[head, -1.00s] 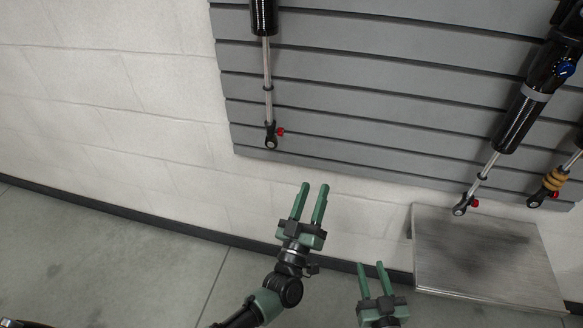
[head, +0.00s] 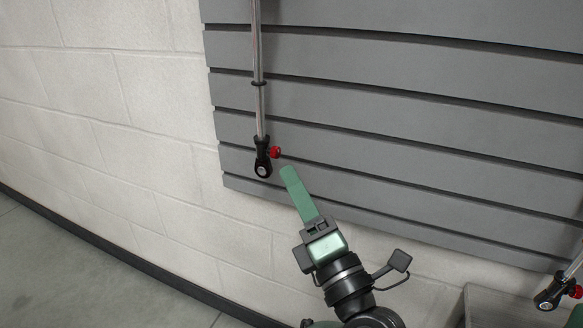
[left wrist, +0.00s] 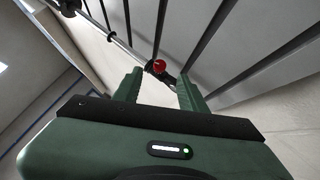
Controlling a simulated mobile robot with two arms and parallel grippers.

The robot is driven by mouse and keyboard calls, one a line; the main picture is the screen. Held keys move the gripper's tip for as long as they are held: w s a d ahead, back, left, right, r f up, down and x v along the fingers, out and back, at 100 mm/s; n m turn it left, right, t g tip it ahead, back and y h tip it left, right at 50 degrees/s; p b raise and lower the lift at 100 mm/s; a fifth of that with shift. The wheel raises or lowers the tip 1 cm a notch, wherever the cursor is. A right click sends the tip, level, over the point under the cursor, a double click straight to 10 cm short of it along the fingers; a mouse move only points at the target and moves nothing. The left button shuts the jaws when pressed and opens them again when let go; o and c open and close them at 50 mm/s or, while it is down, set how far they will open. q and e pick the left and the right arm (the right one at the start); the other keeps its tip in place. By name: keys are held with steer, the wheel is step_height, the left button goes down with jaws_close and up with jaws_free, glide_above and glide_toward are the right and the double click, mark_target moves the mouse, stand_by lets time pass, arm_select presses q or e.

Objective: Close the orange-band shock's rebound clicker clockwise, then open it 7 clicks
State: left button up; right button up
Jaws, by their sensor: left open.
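A shock's silver shaft (head: 259,110) hangs down the left part of the slatted wall, ending in a black eyelet (head: 263,168) with a red clicker knob (head: 275,152) on its right side. Its body is out of the head view, and no orange band shows. My left gripper (head: 288,172) points up just below and right of the knob, apart from it. In the left wrist view the gripper (left wrist: 159,78) is open and empty, with the red knob (left wrist: 159,66) beyond and between the fingertips. A green bit at the head view's lower right edge may be my right gripper; its jaws are hidden.
The grey slatted panel (head: 420,130) fills the right side, with a pale block wall (head: 130,120) at left. Another shock's lower eyelet (head: 548,298) with a red knob shows at lower right, beside a grey metal surface (head: 500,308).

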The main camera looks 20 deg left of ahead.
mark_target(278, 155)
arm_select(q)
steer(key=shift+b+x, duration=0.6)
steer(key=shift+x, duration=2.2)
jaws_close()
